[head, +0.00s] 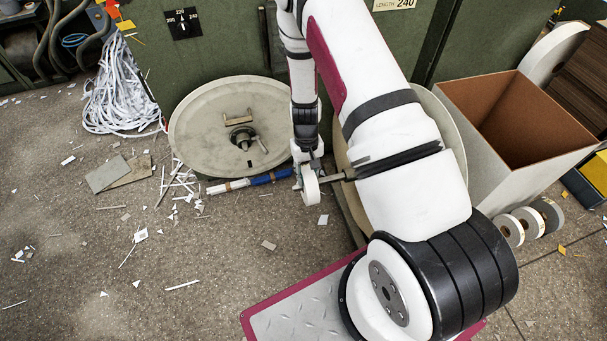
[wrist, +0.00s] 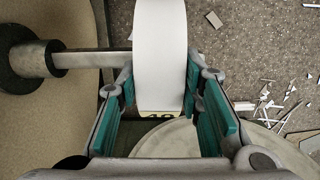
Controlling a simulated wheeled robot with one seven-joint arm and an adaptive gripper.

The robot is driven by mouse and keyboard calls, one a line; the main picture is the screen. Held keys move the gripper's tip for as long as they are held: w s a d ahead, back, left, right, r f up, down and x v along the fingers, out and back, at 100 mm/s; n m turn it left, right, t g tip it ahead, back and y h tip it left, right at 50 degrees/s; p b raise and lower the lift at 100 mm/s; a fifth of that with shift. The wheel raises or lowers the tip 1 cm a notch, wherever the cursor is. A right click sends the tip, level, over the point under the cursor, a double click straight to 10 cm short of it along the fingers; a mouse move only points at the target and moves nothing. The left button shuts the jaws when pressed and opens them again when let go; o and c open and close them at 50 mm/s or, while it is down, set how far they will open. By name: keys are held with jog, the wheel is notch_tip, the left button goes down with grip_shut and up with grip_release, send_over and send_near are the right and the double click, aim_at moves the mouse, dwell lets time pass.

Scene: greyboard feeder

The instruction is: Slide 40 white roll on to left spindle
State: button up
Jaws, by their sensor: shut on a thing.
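A narrow white roll (head: 311,187) is between the fingers of my gripper (head: 308,172). In the wrist view, the teal finger pads lie against both flat sides of the white roll (wrist: 161,55), and a yellow label reading 40 shows at its lower edge. A grey horizontal spindle (head: 336,177) reaches toward the roll from the right in the head view. In the wrist view, the spindle (wrist: 90,60) comes from a dark hub at left and meets the roll's left side. I cannot tell whether its tip is inside the roll's bore.
A large pale disc (head: 195,140) with a dark hub stands left of my gripper. A blue-and-white rod (head: 250,181) lies near its lower edge. An open bin (head: 465,105) and several rolls (head: 510,229) are at right. Paper scraps litter the floor.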

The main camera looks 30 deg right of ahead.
jog(key=b, duration=0.1)
send_near(337, 176)
jog(key=shift+s+a+f, duration=0.1)
jog(key=shift+s+f, duration=0.05)
jog(key=shift+f, duration=1.2)
jog(key=shift+s+f, duration=0.1)
jog(key=shift+f, duration=1.2)
jog(key=o, duration=1.3)
jog(key=shift+c, duration=0.2)
notch_tip(337, 176, up, 12)
jog(key=w, duration=0.1)
